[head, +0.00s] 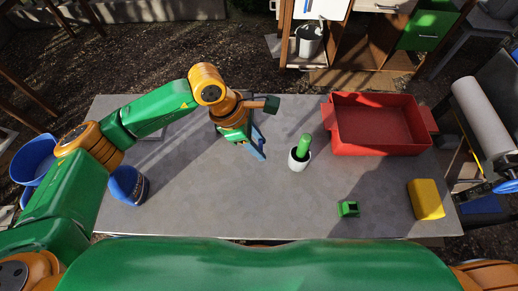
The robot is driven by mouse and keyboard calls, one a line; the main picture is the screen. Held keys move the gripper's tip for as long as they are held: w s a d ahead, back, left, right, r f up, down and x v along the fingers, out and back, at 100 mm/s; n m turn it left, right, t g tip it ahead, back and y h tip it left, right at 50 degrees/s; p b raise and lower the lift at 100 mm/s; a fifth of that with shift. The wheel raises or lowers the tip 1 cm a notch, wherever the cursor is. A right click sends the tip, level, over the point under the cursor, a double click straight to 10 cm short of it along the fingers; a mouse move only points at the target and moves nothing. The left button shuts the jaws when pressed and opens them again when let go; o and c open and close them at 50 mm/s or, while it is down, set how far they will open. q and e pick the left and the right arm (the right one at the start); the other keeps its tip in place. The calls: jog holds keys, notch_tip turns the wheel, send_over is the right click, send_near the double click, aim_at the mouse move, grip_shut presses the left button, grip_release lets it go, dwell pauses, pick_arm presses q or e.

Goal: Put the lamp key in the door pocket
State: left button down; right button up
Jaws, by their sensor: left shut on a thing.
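My left gripper (258,146) is over the middle of the grey table, its blue fingers pointing down and to the right. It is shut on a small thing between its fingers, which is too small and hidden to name. I cannot make out the lamp key or the door pocket for certain. My right gripper is out of view.
On the table (215,205) stand a white cup (298,163) with a green thing (304,143) in it, a red tray (375,149), a small green holder (348,209), a yellow block (426,199) and a blue container (128,184). A wooden cabinet (374,45) stands behind. The front middle is clear.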

pick_arm(q)
jog(key=s+d+r+b, duration=0.4)
jog(key=s+r, duration=0.6)
jog(key=s, duration=0.4)
jog(key=w+a+f+m+g+y, duration=0.2)
jog(key=w+a+m, duration=0.2)
jog(key=a+m, duration=0.5)
jog(key=w+a+f+m+g+y, duration=0.2)
jog(key=w+a+f+m, duration=0.1)
jog(key=a+m, duration=0.6)
jog(key=shift+w+a+f+g, duration=0.25)
jog(key=shift+w+a, duration=0.3)
jog(key=shift+w, duration=0.35)
